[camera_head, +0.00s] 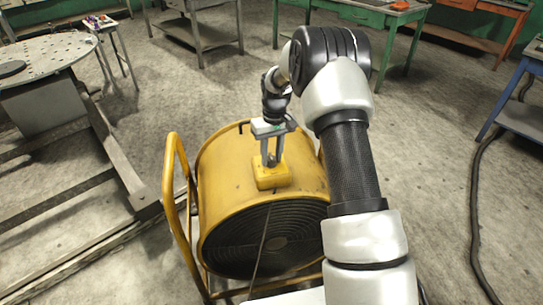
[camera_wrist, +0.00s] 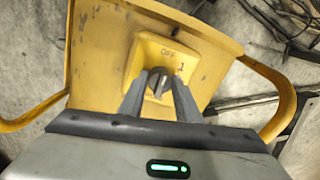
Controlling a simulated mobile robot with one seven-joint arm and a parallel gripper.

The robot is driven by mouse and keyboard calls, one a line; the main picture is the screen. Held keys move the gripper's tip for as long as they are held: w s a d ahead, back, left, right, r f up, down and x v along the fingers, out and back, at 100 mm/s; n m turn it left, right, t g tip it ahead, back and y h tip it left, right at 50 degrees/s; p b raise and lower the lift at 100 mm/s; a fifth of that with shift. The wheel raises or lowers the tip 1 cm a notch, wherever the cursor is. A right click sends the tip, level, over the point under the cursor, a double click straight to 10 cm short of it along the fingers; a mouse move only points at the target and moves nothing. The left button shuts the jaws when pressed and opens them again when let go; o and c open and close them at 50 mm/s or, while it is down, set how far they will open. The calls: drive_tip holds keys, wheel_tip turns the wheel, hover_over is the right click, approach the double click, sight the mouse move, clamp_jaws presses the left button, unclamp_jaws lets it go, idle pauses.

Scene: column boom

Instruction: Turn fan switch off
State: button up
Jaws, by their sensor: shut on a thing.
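The yellow drum fan (camera_head: 235,210) stands on the floor in the head view. Its switch box (camera_head: 271,173) sits on top of the drum. My gripper (camera_head: 271,163) reaches down to the box from above. In the wrist view, the yellow switch plate (camera_wrist: 152,51) bears the words "OFF" and "1". My gripper (camera_wrist: 160,84) is shut on the dark rotary knob (camera_wrist: 158,84), with one finger on each side. The knob is partly hidden between the fingers, and its exact pointing direction is hard to tell.
The fan's yellow tube handle (camera_head: 171,185) rises at its left. A round-topped table (camera_head: 45,55) stands at the left, with rails on the floor. A black cable (camera_head: 474,210) lies at the right. A blue-legged table (camera_head: 525,115) stands at the right edge.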

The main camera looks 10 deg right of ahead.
sight(274, 158)
idle(0.3)
drive_tip(key=o, duration=1.1)
drive_tip(key=shift+c, duration=0.2)
wheel_tip(274, 158, up, 17)
drive_tip(key=p, duration=0.1)
drive_tip(key=shift+d+r+p, duration=0.2)
drive_tip(key=shift+d+p, duration=0.2)
drive_tip(key=shift+d, duration=0.05)
drive_tip(key=shift+w, duration=0.1)
